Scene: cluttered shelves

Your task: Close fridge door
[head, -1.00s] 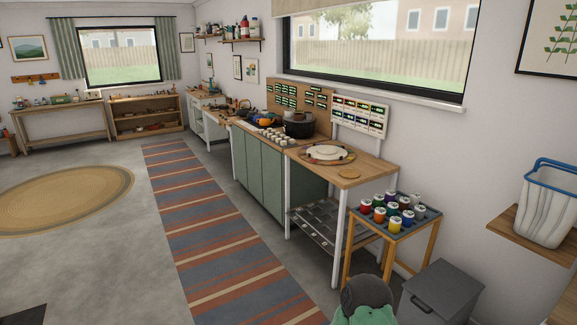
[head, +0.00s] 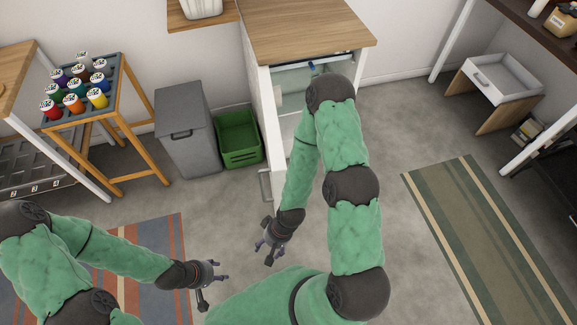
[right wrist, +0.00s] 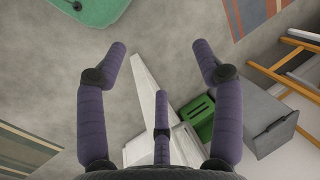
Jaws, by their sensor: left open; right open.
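The fridge (head: 292,130) is a white unit under a wooden top, and its front stands open. Its door (head: 265,110) is a narrow white panel seen nearly edge-on, swung out toward me, with a grey handle (head: 265,185) near its free end. In the right wrist view the door (right wrist: 148,85) shows as a pale strip beyond the fingers. My right gripper (head: 268,252) is open and empty, apart from the door, nearer to me than the handle. My right arm hides part of the fridge's opening. My left gripper (head: 222,277) is open and empty, lower left of the door.
A grey lidded bin (head: 188,135) and a green crate (head: 238,140) stand left of the door. A small table (head: 100,105) with paint jars is farther left. Bare floor (head: 385,135) and a striped rug (head: 490,230) lie to the right.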

